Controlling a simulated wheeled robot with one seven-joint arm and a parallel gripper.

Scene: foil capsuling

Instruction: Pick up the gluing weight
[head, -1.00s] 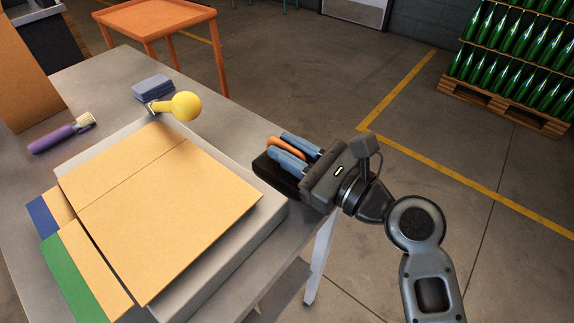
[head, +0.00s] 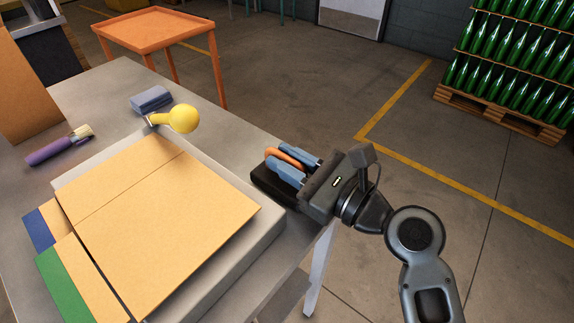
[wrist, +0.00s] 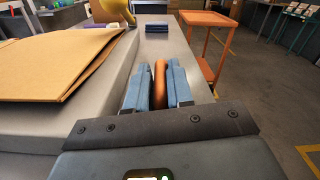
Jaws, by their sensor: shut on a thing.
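The gluing weight (head: 270,186) is a black block with an orange handle at the table's right edge, beside the stack of boards. My gripper (head: 290,160) reaches in from the right, its two blue fingers shut on the orange handle. In the wrist view, the orange handle (wrist: 160,84) stands between the blue fingers of my gripper (wrist: 159,75). The black block is hidden there. I cannot tell whether the block's underside touches the table.
Tan boards (head: 165,215) lie on a grey slab left of the weight. A yellow ball-ended tool (head: 183,118), a blue-grey block (head: 151,98) and a purple-handled brush (head: 58,146) lie behind. An orange table (head: 155,28) stands beyond.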

